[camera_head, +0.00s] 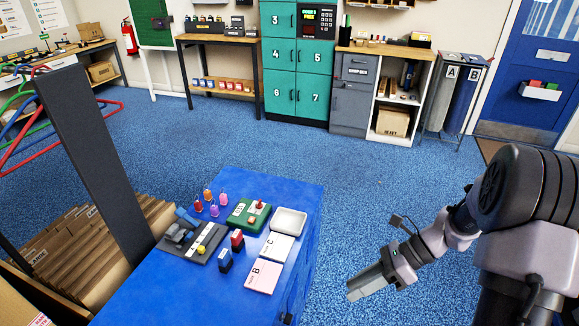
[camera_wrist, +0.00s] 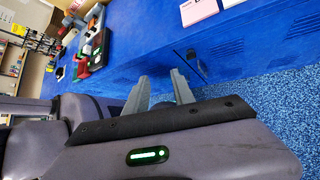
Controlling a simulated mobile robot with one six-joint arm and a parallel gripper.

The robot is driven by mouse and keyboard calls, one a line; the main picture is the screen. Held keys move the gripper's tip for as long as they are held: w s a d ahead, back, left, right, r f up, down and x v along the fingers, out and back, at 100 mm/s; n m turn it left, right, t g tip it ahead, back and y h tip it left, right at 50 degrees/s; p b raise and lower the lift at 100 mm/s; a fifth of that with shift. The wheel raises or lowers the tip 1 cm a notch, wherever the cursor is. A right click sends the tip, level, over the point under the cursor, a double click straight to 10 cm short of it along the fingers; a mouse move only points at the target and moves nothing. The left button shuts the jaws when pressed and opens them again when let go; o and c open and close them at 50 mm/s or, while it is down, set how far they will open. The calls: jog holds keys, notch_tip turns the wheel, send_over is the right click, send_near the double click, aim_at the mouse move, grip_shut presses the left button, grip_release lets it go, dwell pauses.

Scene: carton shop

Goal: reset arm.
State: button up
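My gripper (camera_head: 366,286) hangs over the blue floor to the right of the blue bench (camera_head: 150,295) in the head view, apart from the bench. My arm reaches in from the right edge, bent, with the gripper pointing left and down. In the wrist view my gripper (camera_wrist: 160,86) shows two grey fingers with a clear gap and nothing between them. The blue bench (camera_wrist: 150,60) lies beyond the fingers in that view.
The bench holds a pink card B (camera_head: 263,276), a white card C (camera_head: 277,247), a white tray (camera_head: 289,221), a green pad (camera_head: 240,214), stamps and small bottles. Cartons (camera_head: 75,245) stand at left. Teal lockers (camera_head: 298,70) stand at the back. Floor between is free.

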jog(key=s+a+r+n+t+h, duration=0.3)
jog(key=s+r+n+h, duration=0.1)
jog(key=s+r+n, duration=0.3)
jog(key=s+a+r+n+t+h, duration=0.3)
jog(key=s+r+n, duration=0.4)
jog(key=r+n, duration=0.4)
jog(key=shift+a+r+t+h, duration=0.15)
jog(key=shift+r+t+h, duration=0.2)
jog(key=shift+t+h, duration=0.25)
jog(key=shift+o, duration=0.3)
